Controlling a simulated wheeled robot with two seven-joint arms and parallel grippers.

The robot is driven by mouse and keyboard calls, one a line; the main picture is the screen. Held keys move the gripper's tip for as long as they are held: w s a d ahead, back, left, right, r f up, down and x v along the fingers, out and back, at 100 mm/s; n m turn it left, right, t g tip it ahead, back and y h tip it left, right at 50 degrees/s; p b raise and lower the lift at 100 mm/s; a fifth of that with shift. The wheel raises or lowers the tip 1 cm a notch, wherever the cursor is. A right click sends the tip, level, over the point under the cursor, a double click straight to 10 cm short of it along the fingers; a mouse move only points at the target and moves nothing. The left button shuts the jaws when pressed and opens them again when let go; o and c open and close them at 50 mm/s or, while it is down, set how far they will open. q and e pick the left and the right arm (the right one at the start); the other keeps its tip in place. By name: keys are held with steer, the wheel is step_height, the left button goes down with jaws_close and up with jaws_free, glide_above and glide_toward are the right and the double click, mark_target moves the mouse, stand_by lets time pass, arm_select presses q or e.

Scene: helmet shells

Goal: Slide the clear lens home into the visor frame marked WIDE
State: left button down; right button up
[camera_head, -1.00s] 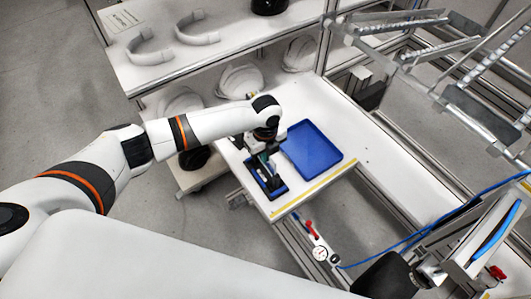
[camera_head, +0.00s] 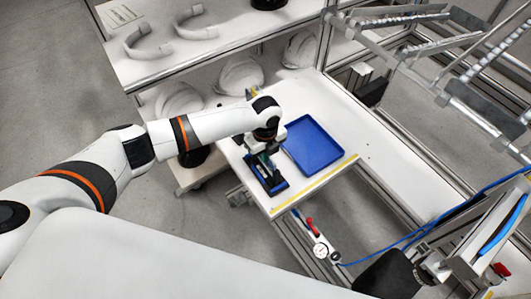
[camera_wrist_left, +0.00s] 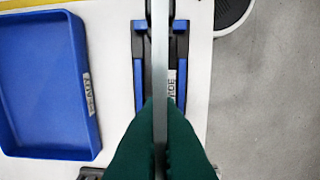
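My left gripper (camera_wrist_left: 161,150), with green fingers, is shut on the clear lens (camera_wrist_left: 160,60). The lens shows edge-on as a thin grey strip in the left wrist view. In the head view my left gripper (camera_head: 262,153) is over a blue fixture (camera_head: 277,191) at the bench's near end. The fixture also shows in the left wrist view (camera_wrist_left: 138,62), with the black visor frame (camera_wrist_left: 176,62) in it. A label (camera_wrist_left: 171,83) on it is too blurred to read. The lens hides the frame's middle, so I cannot tell whether they touch. My right gripper is not in view.
An empty-looking blue tray (camera_head: 313,145) lies right beside the fixture. A yellow strip (camera_head: 316,184) marks the bench's near edge. White helmet shells (camera_head: 240,76) sit on the shelf behind. A pressure gauge (camera_head: 320,251) and blue hose are at lower right.

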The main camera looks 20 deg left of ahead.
arm_select(q)
steer(key=shift+f+b, duration=0.45)
steer(key=shift+f, duration=0.35)
steer(key=c, duration=1.6)
jaws_free()
steer(key=shift+o, duration=0.2)
steer(key=shift+r, duration=0.1)
step_height(320, 180, up, 12)
steer(key=shift+f+b, duration=0.1)
steer(key=shift+b, duration=0.95)
